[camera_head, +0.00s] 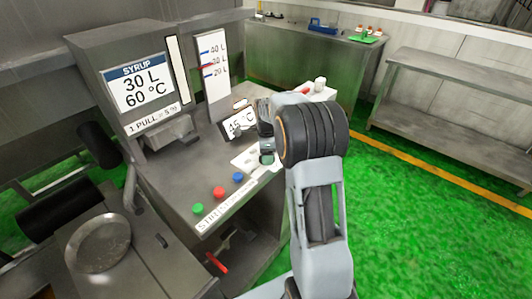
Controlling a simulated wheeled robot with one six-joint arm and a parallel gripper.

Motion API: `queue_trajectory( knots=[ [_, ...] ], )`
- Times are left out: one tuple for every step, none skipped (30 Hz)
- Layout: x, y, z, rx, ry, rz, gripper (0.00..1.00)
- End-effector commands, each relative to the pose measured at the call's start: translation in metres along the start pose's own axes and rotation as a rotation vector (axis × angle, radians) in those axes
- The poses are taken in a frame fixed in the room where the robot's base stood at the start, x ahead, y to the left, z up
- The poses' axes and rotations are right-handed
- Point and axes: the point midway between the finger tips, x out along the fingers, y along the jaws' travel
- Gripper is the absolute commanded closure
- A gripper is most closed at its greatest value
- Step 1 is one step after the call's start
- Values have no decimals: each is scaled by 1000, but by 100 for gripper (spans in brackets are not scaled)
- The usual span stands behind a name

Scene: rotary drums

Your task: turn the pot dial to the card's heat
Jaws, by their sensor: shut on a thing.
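The card (141,84) on the upright panel reads SYRUP, 30 L, 60 °C, with a line below that starts "1 PULL = 5". A small tilted display (239,122) on the counter reads what looks like 45 °C, partly covered by my arm. My gripper (267,152) points down just in front of this display, over a white marked plate (243,159). It is shut on the pot dial, which is mostly hidden by the fingers and arm.
A level scale (213,66) marked 40, 30 and 20 L stands behind the display. Green, red (219,192) and blue buttons line the counter front. A round metal pan (98,242) lies at lower left. Green floor on the right is open, before a steel shelf (465,85).

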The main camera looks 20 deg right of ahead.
Motion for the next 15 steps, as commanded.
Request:
queue_trajectory(
  knots=[
    [0, 0, -2, 4, 3, -1, 58],
    [0, 0, -2, 6, 3, -1, 58],
    [0, 0, -2, 8, 3, -1, 58],
    [0, 0, -2, 8, 3, -1, 58],
    [0, 0, -2, 9, 3, -1, 58],
    [0, 0, -2, 9, 3, -1, 58],
    [0, 0, -2, 9, 3, -1, 58],
    [0, 0, -2, 9, 3, -1, 58],
    [0, 0, -2, 8, 3, 0, 58],
    [0, 0, -2, 8, 3, 0, 58],
    [0, 0, -2, 8, 3, 0, 58],
    [0, 0, -2, 8, 3, 0, 58],
    [0, 0, -2, 8, 3, 0, 58],
    [0, 0, -2, 8, 3, 0, 32],
    [0, 0, -1, 8, 3, 0, 28]
  ],
)
